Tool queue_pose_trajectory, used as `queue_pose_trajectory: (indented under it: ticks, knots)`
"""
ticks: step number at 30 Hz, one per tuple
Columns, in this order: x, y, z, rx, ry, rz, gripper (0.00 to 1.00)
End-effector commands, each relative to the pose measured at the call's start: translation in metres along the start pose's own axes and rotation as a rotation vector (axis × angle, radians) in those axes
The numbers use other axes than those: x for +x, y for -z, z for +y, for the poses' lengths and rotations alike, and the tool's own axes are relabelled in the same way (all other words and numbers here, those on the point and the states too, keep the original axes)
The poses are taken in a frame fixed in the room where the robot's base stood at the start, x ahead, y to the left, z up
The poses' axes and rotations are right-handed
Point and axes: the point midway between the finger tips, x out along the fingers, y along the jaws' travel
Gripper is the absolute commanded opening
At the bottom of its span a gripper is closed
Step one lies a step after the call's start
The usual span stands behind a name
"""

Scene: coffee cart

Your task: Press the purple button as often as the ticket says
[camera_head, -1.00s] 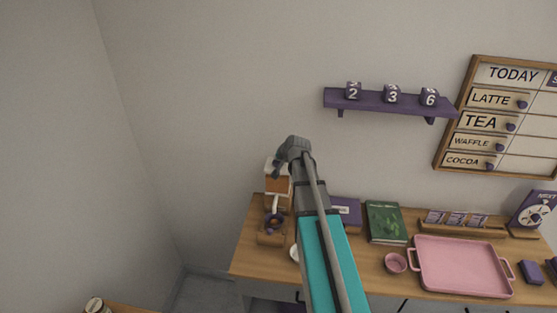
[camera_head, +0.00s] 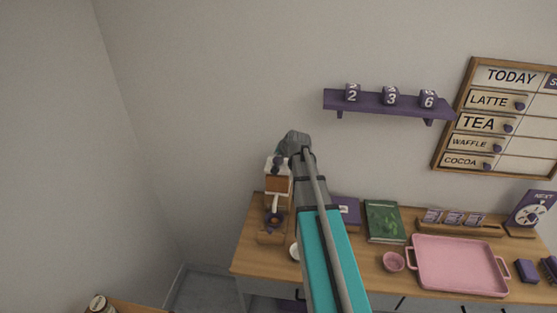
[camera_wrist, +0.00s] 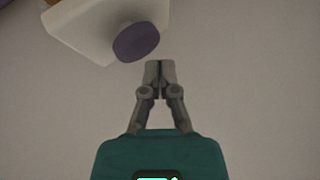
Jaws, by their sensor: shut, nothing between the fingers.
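The purple button (camera_wrist: 136,42) is a round knob on the white housing (camera_wrist: 100,22) in the wrist view. My gripper (camera_wrist: 160,68) is shut and empty. Its fingertips lie just right of and below the button in that view; I see a gap in the picture but cannot tell the depth. In the head view the white-topped machine with an orange-brown body (camera_head: 278,184) stands at the table's left end, partly behind my arm. The button and my fingertips cannot be made out there. No ticket with a readable number can be identified.
A purple shelf (camera_head: 375,104) with number cubes and a menu board (camera_head: 500,115) hang on the wall.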

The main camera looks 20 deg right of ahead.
Motion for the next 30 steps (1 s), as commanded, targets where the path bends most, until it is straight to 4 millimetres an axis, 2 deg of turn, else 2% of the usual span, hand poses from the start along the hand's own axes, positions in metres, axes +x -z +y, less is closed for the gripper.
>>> queue_pose_trajectory:
  ticks: [21, 30]
  knots:
    - [-0.033, 0.024, -0.024, 0.0, 0.0, 0.0, 0.0]
    - [-0.035, 0.025, -0.025, 0.0, 0.0, 0.0, 0.0]
